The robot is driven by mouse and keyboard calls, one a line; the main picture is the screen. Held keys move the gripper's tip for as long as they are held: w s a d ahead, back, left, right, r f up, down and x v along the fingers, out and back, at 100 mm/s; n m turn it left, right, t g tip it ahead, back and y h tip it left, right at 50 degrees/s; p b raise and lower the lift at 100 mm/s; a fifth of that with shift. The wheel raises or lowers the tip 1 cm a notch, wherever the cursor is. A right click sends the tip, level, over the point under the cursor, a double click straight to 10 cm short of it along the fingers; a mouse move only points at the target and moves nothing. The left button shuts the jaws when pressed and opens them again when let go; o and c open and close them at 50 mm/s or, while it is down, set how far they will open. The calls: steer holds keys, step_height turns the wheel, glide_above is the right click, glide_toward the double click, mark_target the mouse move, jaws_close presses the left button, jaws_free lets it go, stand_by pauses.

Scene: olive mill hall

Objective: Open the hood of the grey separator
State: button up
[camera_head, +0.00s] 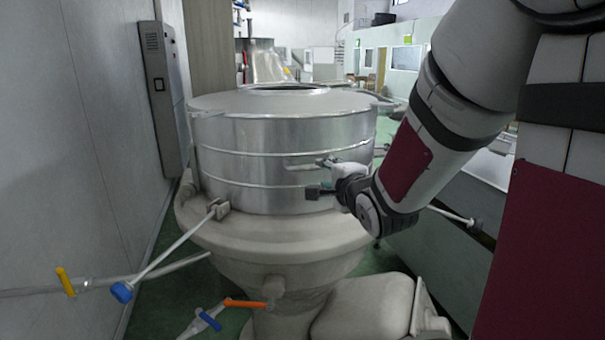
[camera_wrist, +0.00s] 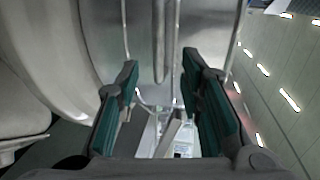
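The grey separator (camera_head: 280,235) stands in the middle of the head view. Its hood (camera_head: 255,132) is a shiny banded metal drum with a dark opening on top, and it sits level on the wide base. A short metal handle (camera_head: 300,166) sticks out from the hood's side. My gripper (camera_head: 321,176) is at the front right of the hood, by this handle. In the wrist view my gripper (camera_wrist: 160,68) is open, with teal pads apart. A metal bar (camera_wrist: 160,40) shows ahead, between the fingers in the picture. I cannot tell whether anything touches.
A grey wall with a control box (camera_head: 160,95) is close on the left. Pipes with a blue valve handle (camera_head: 121,292), a yellow one (camera_head: 66,281) and an orange one (camera_head: 246,304) are in front. A metal machine (camera_head: 440,245) stands to the right.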

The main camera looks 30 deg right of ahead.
mark_target(315, 168)
steer(key=shift+w+d+f+b, duration=0.25)
steer(key=shift+w+f+b, duration=0.1)
steer(key=shift+b, duration=1.25)
steer(key=x, duration=1.1)
steer(key=shift+r+b, duration=0.1)
steer(key=shift+b, duration=0.3)
steer(key=shift+s, duration=0.1)
steer(key=shift+c, duration=0.4)
jaws_close()
